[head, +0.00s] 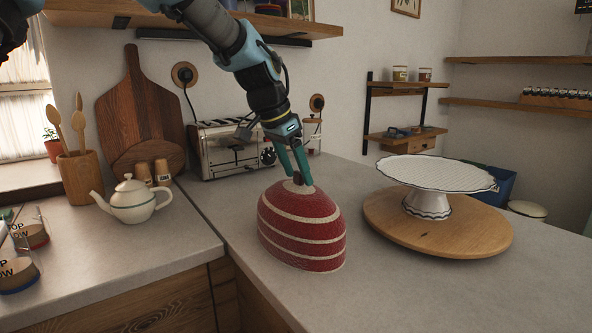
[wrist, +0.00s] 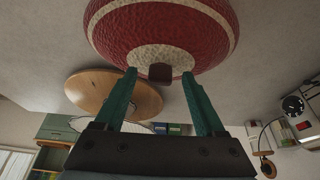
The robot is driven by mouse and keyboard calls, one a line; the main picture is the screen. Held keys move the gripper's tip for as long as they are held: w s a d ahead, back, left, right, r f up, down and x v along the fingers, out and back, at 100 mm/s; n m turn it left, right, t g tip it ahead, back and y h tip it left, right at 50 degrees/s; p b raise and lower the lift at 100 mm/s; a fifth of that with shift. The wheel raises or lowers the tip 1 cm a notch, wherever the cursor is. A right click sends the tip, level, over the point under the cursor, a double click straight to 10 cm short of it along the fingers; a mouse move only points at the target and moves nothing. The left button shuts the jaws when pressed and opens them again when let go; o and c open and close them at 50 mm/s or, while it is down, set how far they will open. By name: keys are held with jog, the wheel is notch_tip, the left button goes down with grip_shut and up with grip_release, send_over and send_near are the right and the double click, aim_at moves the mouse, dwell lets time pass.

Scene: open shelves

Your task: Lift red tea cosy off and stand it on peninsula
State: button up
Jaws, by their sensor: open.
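The red tea cosy (head: 300,228) with cream stripes stands upright on the grey peninsula top (head: 345,300). A white teapot (head: 132,203) stands uncovered on the counter to the left. My gripper (head: 297,180) points down at the top of the cosy. In the wrist view, the open green fingers (wrist: 159,74) have the cosy's dark knob (wrist: 160,74) between their tips, with a gap on each side. The cosy's red side (wrist: 115,32) fills the top of that view. What is under the cosy is hidden.
A white cake stand (head: 430,205) on a round wooden board (head: 382,218) is right of the cosy. A toaster (head: 225,150) stands behind it. A utensil pot (head: 85,180) and wooden boards (head: 140,115) are at left. The peninsula's front is clear.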

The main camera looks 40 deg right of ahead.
jog(key=b+v, duration=0.1)
jog(key=v, duration=0.9)
jog(key=shift+a+r+b, duration=0.25)
jog(key=shift+r+b, duration=0.1)
jog(key=w+a+f+n+t+y, duration=0.1)
jog(key=w+a+f+n, duration=0.3)
jog(key=a, duration=0.4)
jog(key=w+a+f+n+y, duration=0.1)
jog(key=w+a+f+n, duration=0.15)
jog(key=a+f, duration=0.45)
jog(key=w+a+f+n+t, duration=0.1)
jog(key=w+a+f+n, duration=0.25)
jog(key=a, duration=0.45)
jog(key=s+a+f+n, duration=0.2)
jog(key=a+f, duration=0.1)
jog(key=a, duration=0.4)
jog(key=s+a+f+n+y, duration=0.1)
jog(key=s+a+f+n, duration=0.1)
jog(key=a, duration=0.5)
jog(key=s+a+f+n+y, duration=0.1)
jog(key=s+a+f+n, duration=0.1)
jog(key=a+f, duration=0.4)
jog(key=shift+s+a+n, duration=0.2)
jog(key=shift+a+n, duration=0.45)
jog(key=shift+n, duration=0.05)
